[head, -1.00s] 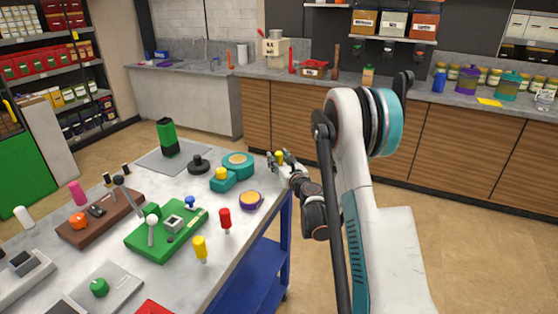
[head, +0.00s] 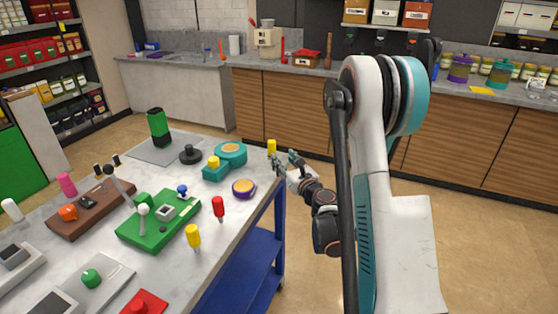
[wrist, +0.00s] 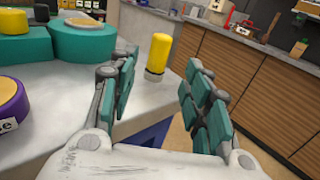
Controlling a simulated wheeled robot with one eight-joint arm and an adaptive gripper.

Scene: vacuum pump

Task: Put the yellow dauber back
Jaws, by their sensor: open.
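A yellow dauber (head: 271,147) stands upright near the far right corner of the table (head: 150,255). In the wrist view this yellow dauber (wrist: 159,52) stands just beyond my fingers, with a pale base on the table. My gripper (head: 284,163) is open and empty beside that corner. In the wrist view my gripper (wrist: 160,95) has its fingers spread, with the dauber visible through the gap and not held. A second yellow dauber (head: 193,236) stands at the table's near right edge, by a red one (head: 218,207). A teal holder (head: 216,172) has a yellow knob on it.
A purple round container (head: 244,188), a black knobbed disc (head: 190,154) and a green board (head: 160,222) with parts occupy the table. Wooden cabinets (head: 290,115) stand behind. Open floor lies right of the table.

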